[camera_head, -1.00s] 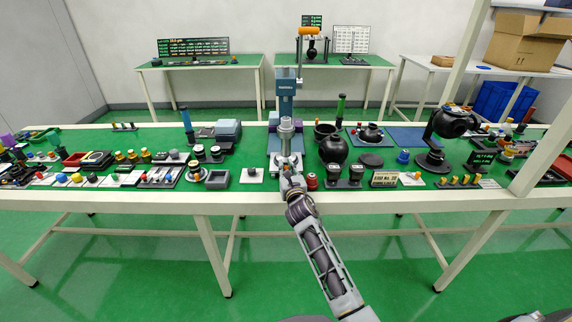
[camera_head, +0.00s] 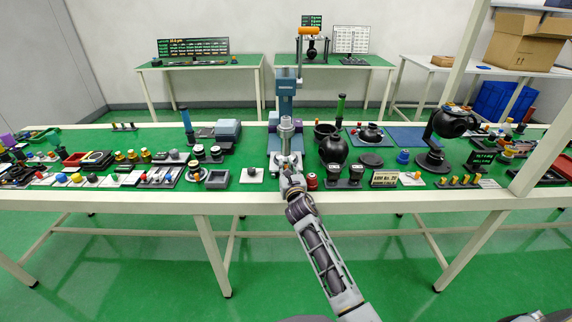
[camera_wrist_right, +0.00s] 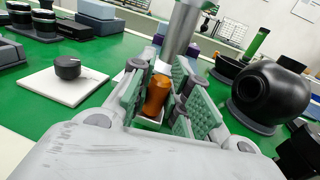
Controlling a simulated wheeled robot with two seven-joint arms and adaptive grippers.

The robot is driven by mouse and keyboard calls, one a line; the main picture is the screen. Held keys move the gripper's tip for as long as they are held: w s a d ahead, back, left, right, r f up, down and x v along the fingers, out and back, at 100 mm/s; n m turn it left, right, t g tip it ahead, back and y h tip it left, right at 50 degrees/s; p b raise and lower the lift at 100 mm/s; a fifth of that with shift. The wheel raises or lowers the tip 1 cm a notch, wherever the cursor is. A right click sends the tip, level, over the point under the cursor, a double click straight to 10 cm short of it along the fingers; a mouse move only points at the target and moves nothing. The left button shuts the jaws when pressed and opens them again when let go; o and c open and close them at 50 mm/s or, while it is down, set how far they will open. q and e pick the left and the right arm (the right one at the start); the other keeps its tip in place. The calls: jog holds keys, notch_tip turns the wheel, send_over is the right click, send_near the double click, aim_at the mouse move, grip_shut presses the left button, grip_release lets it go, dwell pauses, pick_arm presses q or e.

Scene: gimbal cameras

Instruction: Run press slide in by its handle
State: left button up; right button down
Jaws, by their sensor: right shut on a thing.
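The press (camera_head: 286,88) is a blue-grey column on the middle of the bench, with a lever and an orange grip (camera_head: 309,31) at its top. A silver cylinder (camera_head: 286,125) stands upright in front of the column, and it also shows in the right wrist view (camera_wrist_right: 182,30). My right gripper (camera_head: 288,163) is low at the front of the press. The slide under the handle is mostly hidden by the gripper. My left gripper is not in view.
A white plate with a black knob (camera_wrist_right: 67,68) lies left of the gripper. A round black vessel (camera_head: 333,150) stands close to the right. Small black blocks (camera_head: 333,177) and a red knob (camera_head: 312,181) sit near the front edge. Floor before the bench is clear.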

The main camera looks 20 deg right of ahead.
aim_at(286, 155)
jog(key=shift+w+d+b, duration=0.15)
jog(key=shift+w+d, duration=0.05)
jog(key=shift+w, duration=0.6)
jog(key=shift+w+d+b, duration=0.1)
jog(key=shift+w+d, duration=0.15)
jog(key=shift+w, duration=0.55)
jog(key=shift+w+d+b, duration=0.15)
jog(key=shift+w+d, duration=0.05)
jog(key=shift+w, duration=0.6)
jog(key=shift+w+d+b, duration=0.2)
jog(key=shift+w, duration=0.5)
jog(key=shift+w+d+b, duration=0.15)
jog(key=shift+w+d, duration=0.05)
jog(key=shift+w, duration=0.45)
jog(key=shift+w+d+f+b, duration=0.1)
jog(key=shift+w+d+b, duration=0.25)
jog(key=shift+w, duration=0.55)
jog(key=shift+w+d+r+b, duration=0.15)
jog(key=shift+w+b, duration=0.25)
jog(key=shift+w, duration=0.5)
jog(key=shift+w+d+f+b, duration=0.15)
jog(key=shift+w+d+b, duration=0.2)
jog(key=shift+w, duration=0.55)
jog(key=shift+w+r, duration=0.1)
jog(key=shift+r, duration=0.15)
